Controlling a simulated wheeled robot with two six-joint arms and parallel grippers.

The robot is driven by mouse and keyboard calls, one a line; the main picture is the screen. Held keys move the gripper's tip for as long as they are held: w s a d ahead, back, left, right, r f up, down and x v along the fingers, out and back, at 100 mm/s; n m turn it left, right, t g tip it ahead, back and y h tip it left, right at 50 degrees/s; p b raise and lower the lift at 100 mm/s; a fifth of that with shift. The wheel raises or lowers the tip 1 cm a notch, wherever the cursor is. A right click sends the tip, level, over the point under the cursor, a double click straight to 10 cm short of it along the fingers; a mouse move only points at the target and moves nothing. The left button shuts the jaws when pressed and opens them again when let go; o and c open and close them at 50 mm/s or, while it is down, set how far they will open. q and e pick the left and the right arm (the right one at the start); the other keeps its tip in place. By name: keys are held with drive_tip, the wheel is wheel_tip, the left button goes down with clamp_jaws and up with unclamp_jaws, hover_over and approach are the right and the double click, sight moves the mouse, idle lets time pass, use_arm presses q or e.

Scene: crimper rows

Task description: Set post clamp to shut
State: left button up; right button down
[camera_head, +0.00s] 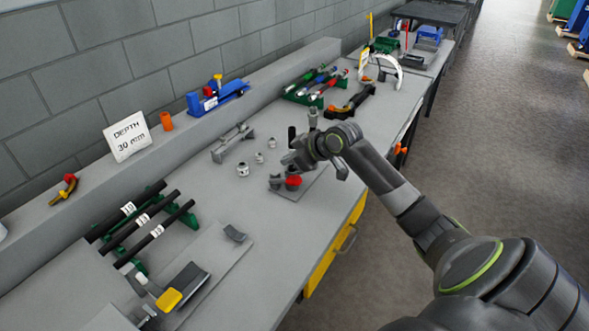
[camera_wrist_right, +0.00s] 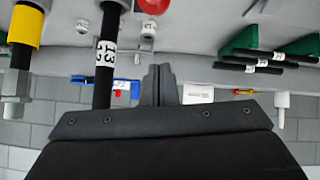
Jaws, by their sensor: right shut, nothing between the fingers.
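My right gripper (camera_head: 298,161) is over the middle of the bench, close to a small stand with a red round knob (camera_head: 292,182) on a grey base plate. In the right wrist view its fingers (camera_wrist_right: 160,85) are together with nothing between them. A grey upright post (camera_head: 312,118) and a short black upright piece (camera_head: 291,133) stand at the gripper's far side. I cannot tell for sure which part is the post clamp, or how it is set; the arm hides part of the stand. The red knob (camera_wrist_right: 155,5) shows at the wrist view's top edge. My left gripper is out of view.
A labelled black rod (camera_wrist_right: 106,50) and a yellow-banded rod (camera_wrist_right: 26,25) are left of the fingers in the wrist view. Small fittings (camera_head: 243,170) and a grey holder (camera_head: 233,142) stand left of the gripper. Black hoses (camera_head: 150,222) lie in green racks at the near left.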

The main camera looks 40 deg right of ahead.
sight(300, 182)
drive_tip(key=f, duration=0.2)
drive_tip(key=f+p, duration=0.1)
drive_tip(key=shift+s+d+f, duration=0.15)
drive_tip(key=shift+d, duration=0.15)
drive_tip(key=shift+s+d+f, duration=0.2)
drive_tip(key=shift+s+f, duration=0.05)
drive_tip(key=shift+f, duration=0.2)
drive_tip(key=shift+s+d+f+t+b, duration=0.1)
drive_tip(key=shift+s+f+t+b, duration=0.15)
drive_tip(key=shift+f+b, duration=0.3)
drive_tip(key=b, duration=0.1)
drive_tip(key=f+t+b, duration=0.1)
drive_tip(key=b, duration=0.1)
drive_tip(key=s+f+b, duration=0.1)
drive_tip(key=shift+d+t+y+b, duration=0.25)
drive_tip(key=shift+t+y+b, duration=0.05)
drive_tip(key=shift+t+y, duration=0.1)
drive_tip(key=shift+s+d+f+b, duration=0.15)
drive_tip(key=shift+s+f+b, duration=0.4)
drive_tip(key=shift+s+f, duration=0.15)
